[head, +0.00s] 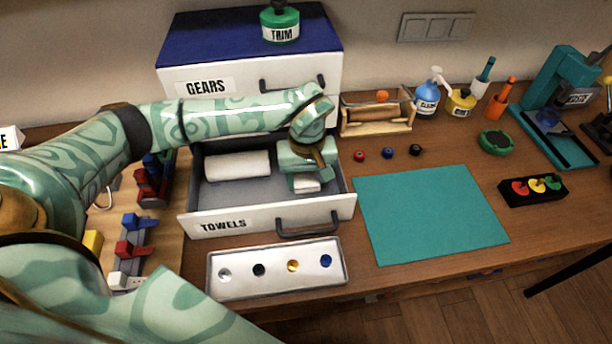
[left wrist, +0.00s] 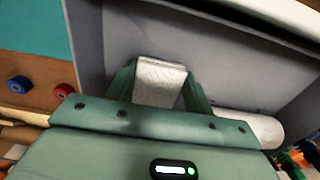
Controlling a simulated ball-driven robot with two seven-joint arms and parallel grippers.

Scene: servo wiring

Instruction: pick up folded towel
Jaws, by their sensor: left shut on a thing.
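The open drawer labelled TOWELS (head: 210,224) holds a white rolled towel (head: 237,165) at its left and a small white folded towel (head: 306,184) at its right. My left gripper (head: 306,178) reaches down into the drawer's right part and is shut on the folded towel. In the left wrist view the folded towel (left wrist: 160,82) sits between the two fingers, and the rolled towel (left wrist: 258,125) lies to the right. The gripper hides part of the folded towel in the head view. I cannot tell whether the towel still touches the drawer floor. My right gripper is not in view.
The GEARS drawer (head: 235,84) above is shut. A tray with several round pieces (head: 240,284) lies in front of the open drawer. A teal mat (head: 430,212) lies to the right, bare. Three small knobs (head: 387,153) stand behind it, near a wooden holder (head: 375,127).

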